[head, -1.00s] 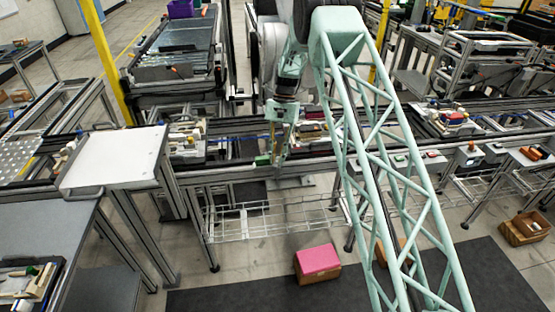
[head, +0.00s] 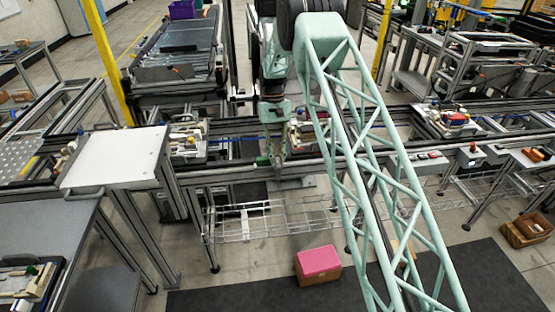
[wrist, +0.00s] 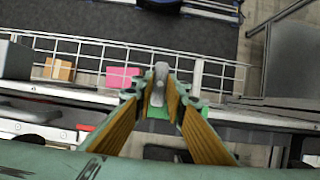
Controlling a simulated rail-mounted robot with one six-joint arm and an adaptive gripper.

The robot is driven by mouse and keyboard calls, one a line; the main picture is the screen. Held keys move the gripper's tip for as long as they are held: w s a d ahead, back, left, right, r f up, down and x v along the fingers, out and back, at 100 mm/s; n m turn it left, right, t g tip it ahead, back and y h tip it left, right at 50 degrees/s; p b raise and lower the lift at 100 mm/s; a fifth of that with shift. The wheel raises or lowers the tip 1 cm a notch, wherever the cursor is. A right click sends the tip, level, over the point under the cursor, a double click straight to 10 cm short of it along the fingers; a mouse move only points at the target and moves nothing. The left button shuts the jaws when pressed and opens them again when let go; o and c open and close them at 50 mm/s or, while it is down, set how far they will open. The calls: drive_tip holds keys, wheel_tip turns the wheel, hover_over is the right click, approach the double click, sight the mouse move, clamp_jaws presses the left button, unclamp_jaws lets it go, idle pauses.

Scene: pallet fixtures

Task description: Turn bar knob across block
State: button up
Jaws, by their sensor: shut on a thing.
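A grey bar knob (wrist: 159,82) shows between the fingertips in the wrist view, with its long side running up and down the picture. A green block (wrist: 158,113) lies right under it, partly hidden by the fingers. In the head view the green block (head: 263,160) shows at the front rail, beside the fingertips. My gripper (wrist: 158,95) is shut on the bar knob, one finger on each side. In the head view my gripper (head: 275,155) points down at the rail, and the knob cannot be made out there.
Pallets with parts stand on the conveyor to the left (head: 186,140) and right (head: 445,120). A white panel table (head: 115,157) is at the left.

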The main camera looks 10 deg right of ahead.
drive_tip(key=o, duration=0.6)
drive_tip(key=shift+c, duration=0.2)
drive_tip(key=shift+w+r, duration=0.1)
drive_tip(key=shift+r, duration=0.05)
drive_tip(key=v, duration=1.1)
drive_tip(key=shift+r, duration=0.4)
